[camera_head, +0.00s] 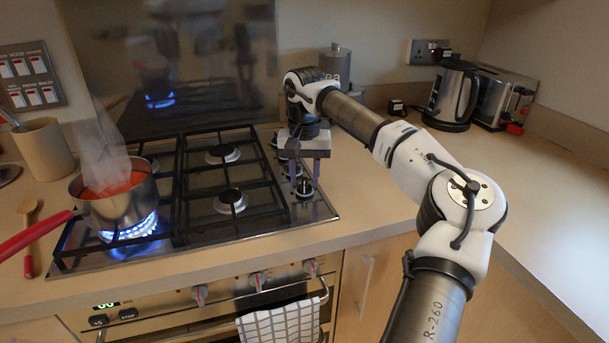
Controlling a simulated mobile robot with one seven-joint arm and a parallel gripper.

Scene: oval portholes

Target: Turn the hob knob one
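The gas hob (262,214) is set into the worktop, with a column of dark knobs along its right side. The front knob (304,188) shows just below my fingers. Other knobs farther back are partly hidden by my gripper. My gripper (304,176) points down over this knob column, its two fingers apart with a gap between them. It looks empty. I cannot tell whether the fingertips touch a knob or are just above it. The front left burner (130,229) is lit with a blue flame.
A steaming pan (115,207) of red food stands on the lit burner, its red handle sticking out left. Kettle (453,95), toaster (502,97) and a grey canister (336,65) stand behind. The worktop right of the hob is mostly clear. A towel (280,322) hangs on the oven rail.

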